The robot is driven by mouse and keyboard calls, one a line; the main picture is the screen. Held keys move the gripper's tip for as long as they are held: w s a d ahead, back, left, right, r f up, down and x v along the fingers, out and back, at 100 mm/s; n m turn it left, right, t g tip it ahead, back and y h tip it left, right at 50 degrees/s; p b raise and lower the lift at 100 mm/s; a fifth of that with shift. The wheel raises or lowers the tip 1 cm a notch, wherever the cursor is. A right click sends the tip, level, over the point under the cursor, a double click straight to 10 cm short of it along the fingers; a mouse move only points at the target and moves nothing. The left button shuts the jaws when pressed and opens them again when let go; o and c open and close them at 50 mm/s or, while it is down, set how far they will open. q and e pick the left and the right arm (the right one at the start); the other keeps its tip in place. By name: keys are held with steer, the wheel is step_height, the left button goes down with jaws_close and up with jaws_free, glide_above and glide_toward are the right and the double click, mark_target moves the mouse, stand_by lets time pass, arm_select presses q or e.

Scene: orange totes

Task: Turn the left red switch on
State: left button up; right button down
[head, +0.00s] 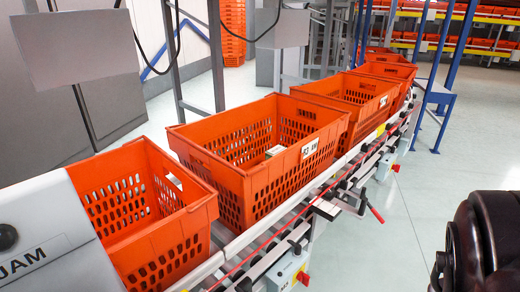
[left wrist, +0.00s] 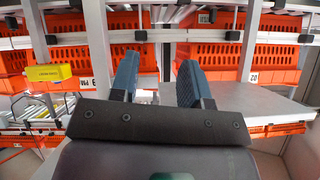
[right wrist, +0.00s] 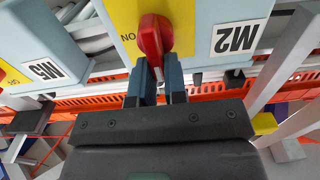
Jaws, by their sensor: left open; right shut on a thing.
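A red switch (right wrist: 152,35) on a yellow plate fills the top of the right wrist view. It is on a grey-blue box labelled M2, with ON lettering upside down beside it. My right gripper (right wrist: 157,66) is shut on the switch's narrow end. In the head view, a red switch (head: 303,277) shows on a box at the bottom, and another (head: 396,168) farther along the conveyor. I cannot tell which of these is held; the right gripper is not visible there. My left gripper (left wrist: 157,65) is open and empty, facing shelves of orange totes.
Orange totes (head: 190,138) line the conveyor in the head view. A red-handled lever (head: 374,213) sticks out from its side. A second box labelled M3 (right wrist: 45,70) stands left of the held switch. The floor right of the conveyor is mostly clear.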

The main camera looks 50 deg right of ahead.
arm_select(q)
steer(key=shift+f, duration=0.1)
steer(key=shift+w+a+r+n+t+b, duration=0.15)
steer(key=shift+t+b, duration=0.3)
steer(key=shift+b, duration=0.55)
steer(key=shift+w+a+r+n+t+b, duration=0.1)
steer(key=shift+a+n+t+b, duration=0.25)
steer(key=shift+b, duration=0.6)
arm_select(e)
steer(key=shift+s+d+f+m, duration=0.1)
steer(key=shift+d+f+m, duration=0.25)
steer(key=shift+m, duration=2.6)
steer(key=shift+w+d+f+m, duration=0.1)
steer(key=shift+d+f+m, duration=0.3)
steer(key=shift+m, duration=2.6)
steer(key=shift+s+d+f+m, duration=0.1)
steer(key=shift+d+f+m, duration=0.25)
steer(key=shift+m, duration=2.6)
arm_select(q)
steer(key=shift+s+d, duration=0.1)
steer(key=shift+s, duration=0.15)
arm_select(e)
steer(key=c, duration=1.2)
jaws_free()
arm_select(q)
steer(key=shift+s, duration=0.1)
arm_select(e)
steer(key=shift+o, duration=0.2)
steer(key=shift+s, duration=0.15)
